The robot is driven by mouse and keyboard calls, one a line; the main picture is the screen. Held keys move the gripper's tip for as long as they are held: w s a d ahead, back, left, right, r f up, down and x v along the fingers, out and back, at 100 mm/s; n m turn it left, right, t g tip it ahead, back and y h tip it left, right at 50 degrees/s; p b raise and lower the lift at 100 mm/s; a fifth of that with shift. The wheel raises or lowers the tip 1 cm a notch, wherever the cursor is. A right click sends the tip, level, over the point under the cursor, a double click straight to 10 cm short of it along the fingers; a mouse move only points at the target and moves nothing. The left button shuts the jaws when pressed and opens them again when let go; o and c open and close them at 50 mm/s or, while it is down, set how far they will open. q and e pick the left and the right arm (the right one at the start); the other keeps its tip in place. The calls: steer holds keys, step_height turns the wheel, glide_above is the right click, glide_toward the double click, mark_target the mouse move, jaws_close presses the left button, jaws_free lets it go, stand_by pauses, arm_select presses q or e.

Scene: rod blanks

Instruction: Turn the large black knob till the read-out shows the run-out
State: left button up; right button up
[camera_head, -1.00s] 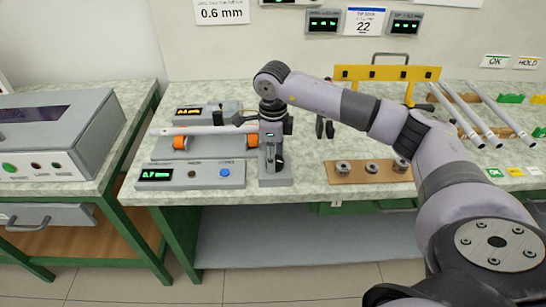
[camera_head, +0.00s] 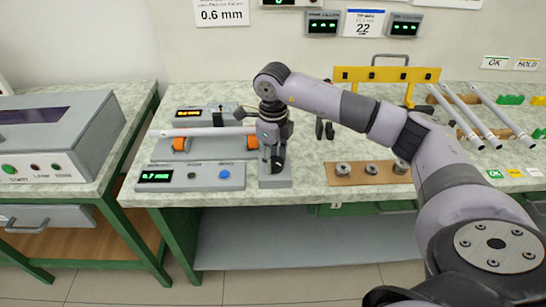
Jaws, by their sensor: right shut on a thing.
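A pale rod (camera_head: 205,131) lies level across orange rollers (camera_head: 179,144) on the bench. Its right end meets a grey upright stand (camera_head: 275,182). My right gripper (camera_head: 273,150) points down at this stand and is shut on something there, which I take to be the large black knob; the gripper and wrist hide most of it. A grey panel (camera_head: 190,187) in front of the rod has a green-lit read-out (camera_head: 156,176), which seems to read 0.7 mm, and a blue button (camera_head: 224,174). An orange-lit display (camera_head: 187,113) stands behind the rod, too small to read. My left gripper is not in view.
A wooden board (camera_head: 355,180) with several round metal pieces lies right of the stand. A yellow rack (camera_head: 385,73) stands behind it. Several rods (camera_head: 462,115) lie at the right. A grey machine (camera_head: 60,138) is on the left bench. A wall sign (camera_head: 221,12) reads 0.6 mm.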

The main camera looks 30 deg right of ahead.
mark_target(273, 161)
steer(key=o, duration=1.2)
steer(key=shift+c, duration=0.2)
steer(key=shift+r, duration=0.1)
step_height(273, 161, up, 12)
